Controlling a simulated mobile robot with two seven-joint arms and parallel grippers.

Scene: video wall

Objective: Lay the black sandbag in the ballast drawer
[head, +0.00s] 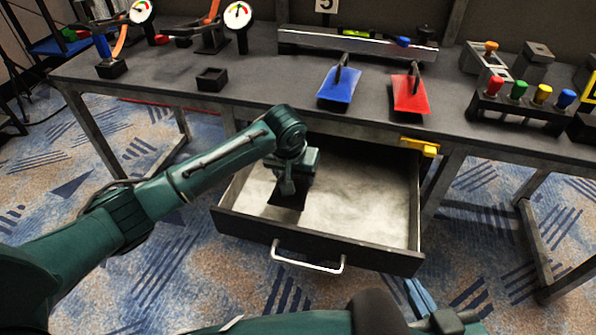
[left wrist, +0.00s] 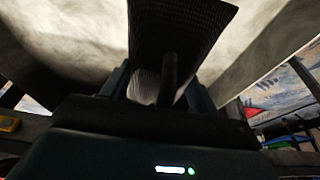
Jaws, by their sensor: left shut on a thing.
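The ballast drawer (head: 345,262) is pulled out from under the table, with a pale inner floor and a metal handle on its dark front. My left gripper (head: 290,188) is over the left part of the drawer, shut on the black sandbag (head: 288,199). The sandbag also shows at the top of the left wrist view (left wrist: 185,30), with the pale drawer floor around it. I cannot tell whether it touches the drawer floor. My right gripper (head: 447,318) is at the bottom edge of the head view, and its finger state is unclear.
The table (head: 250,95) above the drawer carries a blue sandbag (head: 340,85), a red sandbag (head: 409,95), gauges (head: 238,14) and coloured knobs (head: 518,90). A yellow latch-like piece (head: 419,147) sits at the drawer's right back corner. The drawer's right part is clear.

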